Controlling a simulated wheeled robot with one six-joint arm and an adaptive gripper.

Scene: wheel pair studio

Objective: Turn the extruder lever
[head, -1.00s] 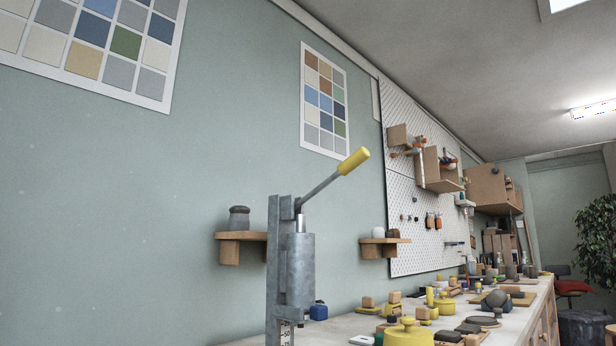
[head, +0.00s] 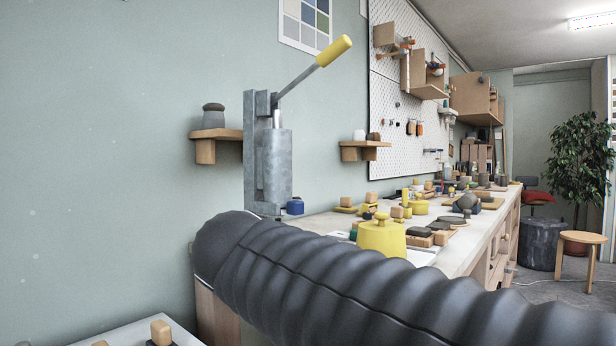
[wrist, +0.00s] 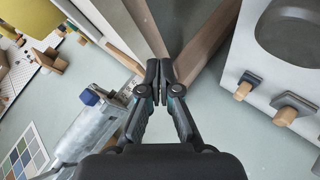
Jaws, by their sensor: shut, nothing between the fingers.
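The grey metal extruder (head: 268,155) stands upright at the near end of the long bench in the head view. Its lever (head: 300,82) slopes up to the right from the top of the body and ends in a yellow grip (head: 334,51). My gripper (wrist: 161,82) is shut and empty in the wrist view, and is not seen in the head view. My dark ribbed arm hides the extruder's foot in the head view.
The long bench holds a yellow pot (head: 382,237) and several small pieces. Small wall shelves (head: 217,134) flank the extruder. A pale surface (wrist: 262,62) with a round dark recess and wood-ended tools is at the wrist view's right. A stool (head: 580,240) stands far right.

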